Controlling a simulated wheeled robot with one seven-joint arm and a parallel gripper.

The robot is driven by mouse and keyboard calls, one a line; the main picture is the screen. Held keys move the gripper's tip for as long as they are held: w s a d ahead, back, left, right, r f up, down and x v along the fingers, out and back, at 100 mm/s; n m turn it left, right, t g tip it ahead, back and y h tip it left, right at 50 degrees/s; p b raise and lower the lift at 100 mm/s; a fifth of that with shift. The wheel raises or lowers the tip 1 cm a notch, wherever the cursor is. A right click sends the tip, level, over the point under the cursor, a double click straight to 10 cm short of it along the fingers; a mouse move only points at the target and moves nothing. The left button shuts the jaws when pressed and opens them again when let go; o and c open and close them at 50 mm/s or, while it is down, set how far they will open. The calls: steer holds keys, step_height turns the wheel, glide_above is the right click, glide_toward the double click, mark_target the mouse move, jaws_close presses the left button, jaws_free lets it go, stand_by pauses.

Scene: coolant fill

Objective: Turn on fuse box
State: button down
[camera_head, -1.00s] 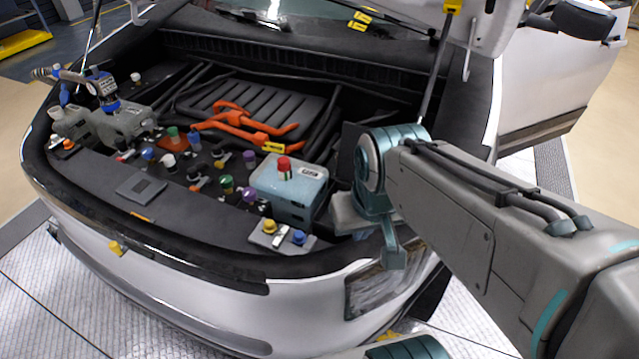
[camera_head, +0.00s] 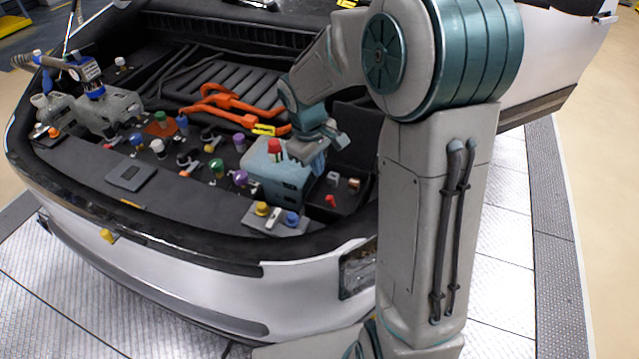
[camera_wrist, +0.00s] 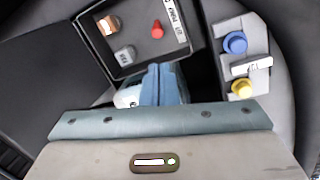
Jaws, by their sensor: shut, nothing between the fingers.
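An open dark box with a white label, apparently the fuse box (camera_head: 345,212), sits at the right of the engine bay; its rim shows in the wrist view (camera_wrist: 92,45). Inside are a small red switch (camera_head: 331,201), a grey block (camera_head: 333,180) and a brown block (camera_head: 354,183). The wrist view also shows the red switch (camera_wrist: 157,30). My gripper (camera_head: 318,164) is shut and empty beside the tank's right upper edge. In the wrist view its light-blue fingertips (camera_wrist: 165,68) lie at the box's near edge, apart from the switch. The label is too small to read surely.
A light-blue tank (camera_head: 277,184) with a red cap (camera_head: 274,146) stands left of the box. A plate with yellow (camera_head: 262,208) and blue (camera_head: 292,217) caps lies in front. Orange cables (camera_head: 215,97) and several coloured caps fill the bay.

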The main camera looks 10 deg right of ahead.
mark_target(331, 201)
steer(key=shift+w+a+f, duration=0.1)
steer(key=shift+w+f, duration=0.3)
steer(key=shift+f, duration=0.05)
steer(key=f, duration=0.3)
steer(key=d+f, duration=0.1)
steer(key=f, duration=0.6)
steer(key=shift+w+d+p, duration=0.1)
steer(key=shift+d+p, duration=0.1)
steer(key=shift+p, duration=0.1)
